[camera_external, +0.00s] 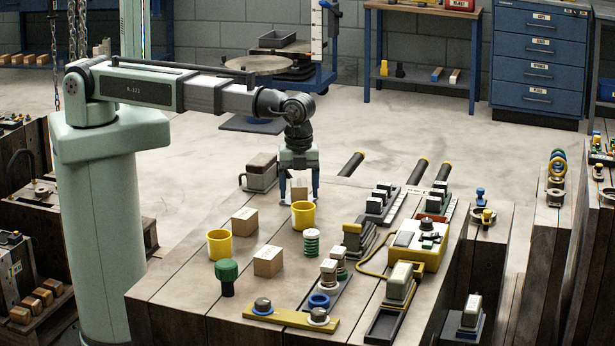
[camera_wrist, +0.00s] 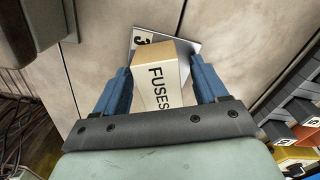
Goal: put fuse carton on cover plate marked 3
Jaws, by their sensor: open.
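The fuse carton (camera_wrist: 160,80), a tan box lettered FUSES, stands between the two blue fingers of my gripper (camera_wrist: 161,66) in the wrist view. The grey cover plate (camera_wrist: 192,46) with a 3 on it shows just behind and under the carton, partly hidden by it. In the external view my gripper (camera_external: 299,199) points down at the far side of the bench top, with the carton (camera_external: 299,193) between its fingers. My gripper is open, with a finger on either side of the carton. The carton appears to rest on the plate; its lower edge is hidden.
A yellow cup (camera_external: 303,216) stands close in front of my gripper. A second yellow cup (camera_external: 219,244) and brown cartons (camera_external: 244,221) (camera_external: 268,262) stand nearer. A dark grey block (camera_external: 259,173) is left of the gripper. Devices and rails fill the bench's right side.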

